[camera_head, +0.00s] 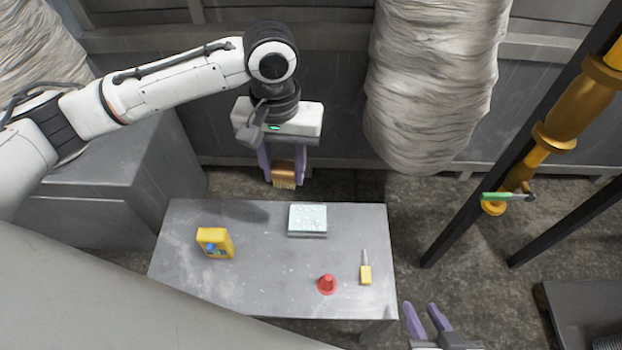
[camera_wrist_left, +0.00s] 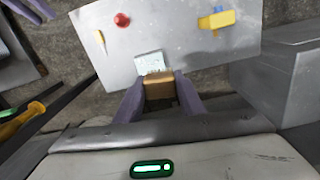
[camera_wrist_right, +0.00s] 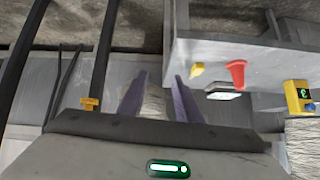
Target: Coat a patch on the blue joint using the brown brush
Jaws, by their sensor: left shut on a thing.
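The brown brush (camera_head: 284,182) is held bristles down between the purple fingers of my left gripper (camera_head: 283,172). It is above the floor just beyond the table's far edge. In the left wrist view the brush (camera_wrist_left: 158,90) shows as a brown block between the fingertips. My right gripper (camera_head: 428,310) is low, to the right of the table's near right corner, with its fingers apart and nothing between them. The right wrist view also shows these open fingers (camera_wrist_right: 158,90). I cannot make out a blue joint in any view; the visible pipe (camera_head: 568,115) is yellow-gold.
The grey table (camera_head: 270,275) bears a yellow device (camera_head: 214,243), a pale block (camera_head: 307,219), a red cone (camera_head: 327,285) and a yellow-handled tool (camera_head: 365,273). Dark posts (camera_head: 485,160) and a green-handled valve (camera_head: 510,196) stand at right. A wrapped column (camera_head: 435,80) hangs behind.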

